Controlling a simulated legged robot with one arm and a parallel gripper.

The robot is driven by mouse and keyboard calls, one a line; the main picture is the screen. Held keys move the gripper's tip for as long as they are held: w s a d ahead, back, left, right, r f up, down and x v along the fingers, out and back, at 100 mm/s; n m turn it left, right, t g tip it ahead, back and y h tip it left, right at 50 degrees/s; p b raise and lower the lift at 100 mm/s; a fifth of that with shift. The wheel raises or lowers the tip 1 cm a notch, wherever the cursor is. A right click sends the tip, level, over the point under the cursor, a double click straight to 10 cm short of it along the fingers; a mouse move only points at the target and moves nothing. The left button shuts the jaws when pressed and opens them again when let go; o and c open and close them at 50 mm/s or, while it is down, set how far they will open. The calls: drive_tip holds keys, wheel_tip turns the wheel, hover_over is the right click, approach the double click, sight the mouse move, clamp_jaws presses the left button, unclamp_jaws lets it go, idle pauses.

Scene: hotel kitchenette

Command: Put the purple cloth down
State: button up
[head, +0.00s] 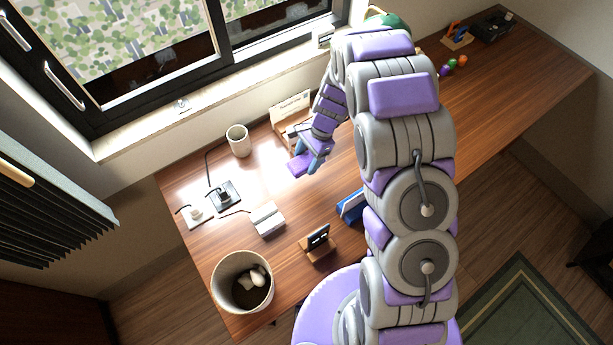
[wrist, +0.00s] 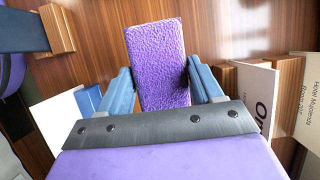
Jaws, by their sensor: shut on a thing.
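The purple cloth (wrist: 157,50) is a textured, flat rectangular pad between the two blue fingers of my gripper (wrist: 160,72) in the wrist view. The fingers are shut on its sides, and its far end sticks out past the fingertips over the brown wood. In the head view the cloth (head: 299,165) shows at the end of my gripper (head: 308,160), over the desk (head: 335,180). I cannot tell whether its underside touches the desk. My arm covers part of the desk to the right.
A white cup (head: 238,141) and a wooden holder with a card (head: 289,106) stand near the window side. A white box (head: 267,219), a phone stand (head: 318,241), a blue object (head: 351,204) and a bin (head: 226,296) are nearer. Small coloured balls (head: 452,66) lie far right.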

drive_tip(key=b, duration=0.1)
hover_over(304, 181)
drive_tip(key=w, duration=0.1)
drive_tip(key=f, duration=0.5)
drive_tip(key=shift+d, duration=0.25)
drive_tip(key=shift+d+f, duration=0.25)
drive_tip(key=shift+f, duration=0.35)
wheel_tip(304, 181, down, 3)
drive_tip(key=shift+d+b, duration=0.15)
drive_tip(key=shift+b, duration=0.5)
drive_tip(key=shift+a, duration=0.25)
drive_tip(key=o, duration=0.6)
drive_tip(key=shift+c, duration=0.2)
drive_tip(key=o, duration=0.4)
drive_tip(key=shift+d, duration=0.1)
